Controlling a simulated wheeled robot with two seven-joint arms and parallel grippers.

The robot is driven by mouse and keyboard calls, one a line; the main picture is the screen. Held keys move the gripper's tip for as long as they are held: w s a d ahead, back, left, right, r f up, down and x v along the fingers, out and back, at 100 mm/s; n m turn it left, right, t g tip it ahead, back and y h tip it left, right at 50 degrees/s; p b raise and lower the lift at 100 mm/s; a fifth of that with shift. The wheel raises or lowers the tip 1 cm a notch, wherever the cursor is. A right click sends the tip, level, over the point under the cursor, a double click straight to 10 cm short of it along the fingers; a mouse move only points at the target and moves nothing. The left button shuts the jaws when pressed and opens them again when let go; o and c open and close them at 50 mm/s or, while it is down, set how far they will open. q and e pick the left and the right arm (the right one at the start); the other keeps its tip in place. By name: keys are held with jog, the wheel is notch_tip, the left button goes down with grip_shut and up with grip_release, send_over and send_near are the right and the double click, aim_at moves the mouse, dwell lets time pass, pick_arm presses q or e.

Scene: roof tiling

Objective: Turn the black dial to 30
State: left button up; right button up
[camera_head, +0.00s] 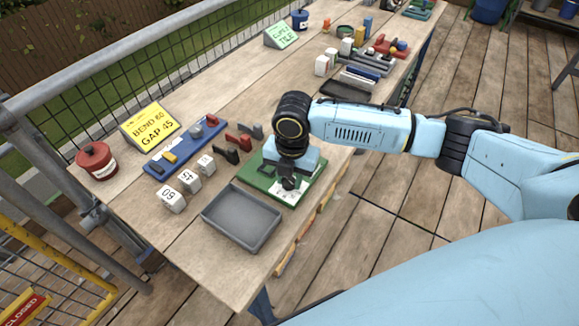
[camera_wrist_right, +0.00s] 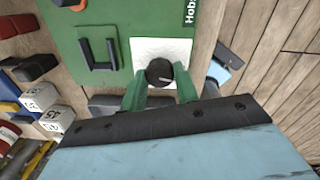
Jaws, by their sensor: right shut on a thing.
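The black dial (camera_wrist_right: 160,72) sits on a white square plate (camera_wrist_right: 178,48) on the green board (camera_wrist_right: 142,14). The dial's top has a pale line across it; I cannot read any numbers on the plate. My right gripper (camera_wrist_right: 161,84) is shut on the dial, with one green finger on each side. In the head view the right gripper (camera_head: 289,184) points down onto the green board (camera_head: 262,181) and hides most of the dial. My left gripper is not in view.
A grey tray (camera_head: 243,217) lies in front of the board. White numbered cubes (camera_head: 190,180), a blue rail (camera_head: 185,146), a yellow card reading "BEND 60 GAP 45" (camera_head: 152,125) and a red pot (camera_head: 97,160) stand to the left. Several blocks crowd the table's far end.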

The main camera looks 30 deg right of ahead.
jog(key=m+p, duration=0.3)
jog(key=p, duration=0.1)
jog(key=shift+r, duration=0.2)
jog(key=shift+m+p, duration=0.6)
jog(key=shift+p, duration=0.25)
jog(key=shift+f+m+p, duration=0.15)
jog(key=shift+m+p, duration=0.35)
jog(key=shift+p, duration=0.1)
jog(key=o, duration=1)
jog(key=shift+c, duration=0.2)
